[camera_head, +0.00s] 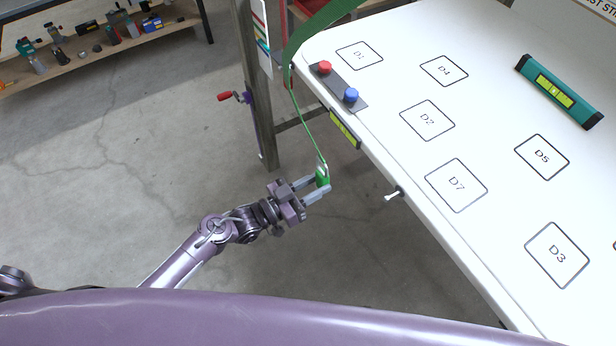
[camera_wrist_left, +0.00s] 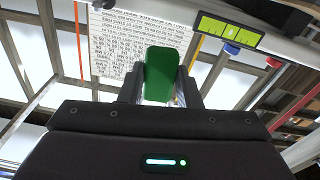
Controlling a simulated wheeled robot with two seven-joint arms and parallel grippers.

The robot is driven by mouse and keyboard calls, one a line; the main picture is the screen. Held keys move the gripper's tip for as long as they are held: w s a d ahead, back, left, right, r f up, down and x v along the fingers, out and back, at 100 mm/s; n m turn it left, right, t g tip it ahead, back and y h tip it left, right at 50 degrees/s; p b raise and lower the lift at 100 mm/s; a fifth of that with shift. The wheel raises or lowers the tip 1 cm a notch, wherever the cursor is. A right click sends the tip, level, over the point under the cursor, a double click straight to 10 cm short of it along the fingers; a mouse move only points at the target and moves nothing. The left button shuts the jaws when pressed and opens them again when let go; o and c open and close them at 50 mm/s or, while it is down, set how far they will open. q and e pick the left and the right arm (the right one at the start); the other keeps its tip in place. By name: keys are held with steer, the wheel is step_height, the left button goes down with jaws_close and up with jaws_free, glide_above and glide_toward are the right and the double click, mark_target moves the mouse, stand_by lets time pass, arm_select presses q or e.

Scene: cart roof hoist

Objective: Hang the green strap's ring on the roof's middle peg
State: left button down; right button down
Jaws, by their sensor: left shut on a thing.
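The roof (camera_head: 395,150) is a large white panel with labelled squares. A pale peg (camera_head: 393,194) with a dark base sticks out from its near-left edge. The green strap (camera_head: 303,112) comes from the top, over the roof's far corner, and hangs down as a thin line to my left gripper (camera_head: 321,185). That gripper is shut on the green end piece (camera_head: 322,175) of the strap, left of the peg and apart from it. A small pale metal part, perhaps the ring, shows just above the green piece. In the left wrist view the green end piece (camera_wrist_left: 161,73) sits between the fingers.
A post (camera_head: 258,90) with a red-handled crank (camera_head: 226,97) stands left of the roof. A yellow-green level (camera_head: 344,128) is on the roof edge. Red (camera_head: 324,67) and blue (camera_head: 351,95) knobs and a teal level (camera_head: 558,91) are on top. Floor left of the gripper is clear.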

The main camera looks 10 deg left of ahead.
arm_select(q)
steer(key=shift+s+d+f+b, duration=2.65)
steer(key=shift+s+d+f, duration=0.8)
steer(key=shift+d, duration=1.45)
steer(key=w+d+f+b, duration=0.2)
steer(key=w+d+b, duration=0.4)
steer(key=w+d, duration=0.1)
steer(key=shift+d, duration=0.45)
steer(key=c, duration=1)
jaws_free()
steer(key=shift+f, duration=0.1)
